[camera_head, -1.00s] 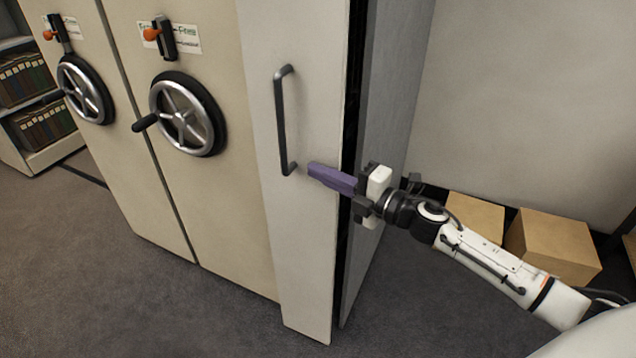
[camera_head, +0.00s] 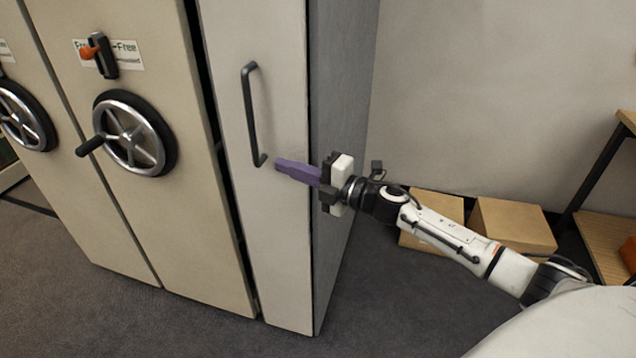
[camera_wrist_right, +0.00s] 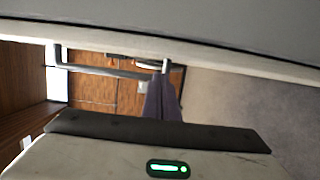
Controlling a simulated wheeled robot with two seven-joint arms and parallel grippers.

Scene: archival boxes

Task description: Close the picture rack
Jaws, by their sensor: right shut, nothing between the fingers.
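The picture rack is a tall pale front panel (camera_head: 268,235) with a grey side (camera_head: 340,90), standing forward of the cream cabinets. A dark upright handle (camera_head: 250,115) is on its front, and the handle also shows in the right wrist view (camera_wrist_right: 105,71). My right gripper (camera_head: 280,164) has purple fingers, shut and empty, pointing left across the panel just right of the handle's lower end. In the right wrist view its fingers (camera_wrist_right: 160,100) overlap one end of the handle; I cannot tell if they touch. My left gripper is not in view.
Cream cabinets (camera_head: 185,215) with spoked handwheels (camera_head: 133,135) stand left of the rack. Cardboard boxes (camera_head: 512,222) lie by the back wall, and a wooden shelf (camera_head: 608,238) stands at the far right. The grey carpet (camera_head: 410,310) in front is clear.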

